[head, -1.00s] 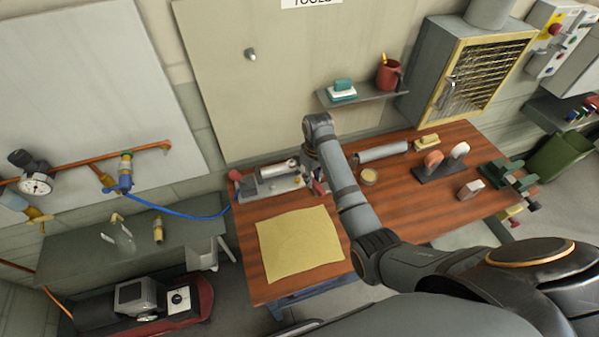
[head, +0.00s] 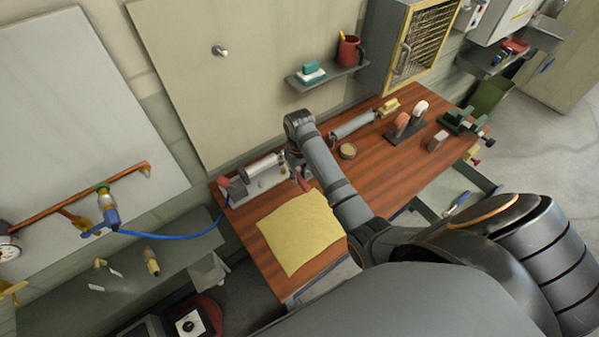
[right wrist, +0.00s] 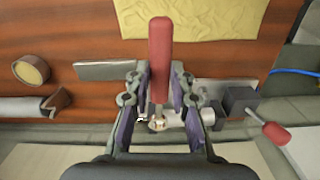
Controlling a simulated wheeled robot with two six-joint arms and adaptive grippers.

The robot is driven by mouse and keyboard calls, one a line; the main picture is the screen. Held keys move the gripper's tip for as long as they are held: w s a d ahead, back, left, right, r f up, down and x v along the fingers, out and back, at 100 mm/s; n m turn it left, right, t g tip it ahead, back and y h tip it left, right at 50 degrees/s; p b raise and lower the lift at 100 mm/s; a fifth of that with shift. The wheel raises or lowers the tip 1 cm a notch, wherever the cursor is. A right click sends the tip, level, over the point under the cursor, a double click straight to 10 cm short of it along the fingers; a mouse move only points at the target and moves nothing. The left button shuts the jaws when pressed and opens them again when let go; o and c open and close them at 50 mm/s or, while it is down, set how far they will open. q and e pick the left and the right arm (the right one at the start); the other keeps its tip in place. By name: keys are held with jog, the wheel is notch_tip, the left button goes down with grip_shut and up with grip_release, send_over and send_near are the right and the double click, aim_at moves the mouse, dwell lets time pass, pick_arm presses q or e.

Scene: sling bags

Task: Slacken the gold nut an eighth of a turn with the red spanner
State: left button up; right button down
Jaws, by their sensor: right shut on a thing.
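The red spanner (right wrist: 160,45) sits between the fingers of my right gripper (right wrist: 160,90), which is shut on it. Its red handle points up the right wrist view, toward the yellow cloth. Its lower end reaches the gold nut (right wrist: 158,123) on the grey fixture; whether the jaw is fully seated around the nut is too small to tell. In the head view my right gripper (head: 298,166) is at the right end of the fixture (head: 262,178), and a bit of the red spanner (head: 303,182) shows below it. The nut is hidden there. My left gripper is not in view.
The fixture carries a silver cylinder (head: 263,166) and a red-knobbed lever (right wrist: 275,133). A yellow cloth (head: 297,232) lies in front on the wooden bench. A round tin (head: 348,151) and a grey roll (head: 353,125) lie to the right. A blue hose (head: 180,234) runs left.

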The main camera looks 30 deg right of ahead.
aim_at(300, 177)
notch_tip(300, 177, down, 3)
jog(key=shift+d+f+b, duration=0.1)
jog(key=shift+b, duration=0.4)
jog(key=shift+d+f, duration=0.1)
jog(key=shift+f, duration=0.45)
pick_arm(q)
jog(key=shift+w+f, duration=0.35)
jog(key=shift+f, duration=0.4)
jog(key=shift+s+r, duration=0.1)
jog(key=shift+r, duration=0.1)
pick_arm(e)
jog(key=shift+p, duration=0.35)
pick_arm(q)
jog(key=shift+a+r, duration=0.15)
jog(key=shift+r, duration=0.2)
